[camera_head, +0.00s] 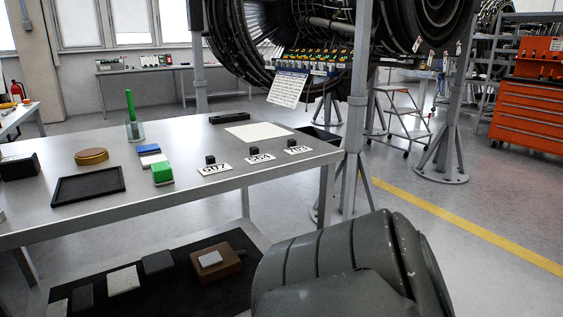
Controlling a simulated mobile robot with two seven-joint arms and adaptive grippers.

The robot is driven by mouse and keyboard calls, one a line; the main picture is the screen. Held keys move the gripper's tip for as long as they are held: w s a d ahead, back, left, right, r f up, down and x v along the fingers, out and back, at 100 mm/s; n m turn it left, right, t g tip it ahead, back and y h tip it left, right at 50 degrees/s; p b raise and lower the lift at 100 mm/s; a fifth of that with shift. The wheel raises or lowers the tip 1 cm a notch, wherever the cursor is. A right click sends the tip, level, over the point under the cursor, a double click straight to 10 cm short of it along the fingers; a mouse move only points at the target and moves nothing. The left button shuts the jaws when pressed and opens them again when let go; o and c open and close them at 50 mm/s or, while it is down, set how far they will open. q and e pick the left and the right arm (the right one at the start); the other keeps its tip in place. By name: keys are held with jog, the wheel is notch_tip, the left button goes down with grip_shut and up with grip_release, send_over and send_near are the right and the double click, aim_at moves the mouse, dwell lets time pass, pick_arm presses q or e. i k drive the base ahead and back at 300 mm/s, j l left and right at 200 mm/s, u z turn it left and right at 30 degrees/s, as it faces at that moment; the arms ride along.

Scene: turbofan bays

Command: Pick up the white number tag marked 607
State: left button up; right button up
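The white number tag marked 607 (214,170) lies near the front edge of the grey metal table (110,202), with a small black block-like knob on it. To its right lie two similar white tags with black knobs: a middle tag (260,159), its number hard to read, and a right tag (298,150) that seems to read 703. No gripper shows in the head view. A large grey rounded segment, apparently my arm, fills the bottom right, apart from the tags in the picture.
On the table are a green block (162,172), blue block (148,149), black tray (89,186), brown round tin (91,156), glass with a green stick (134,129), white sheet (258,132) and black bar (229,117). A lower shelf (70,275) holds several blocks. The engine stand's post (358,110) rises behind.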

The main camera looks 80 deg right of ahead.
aim_at(212, 167)
jog(key=z, duration=1.8)
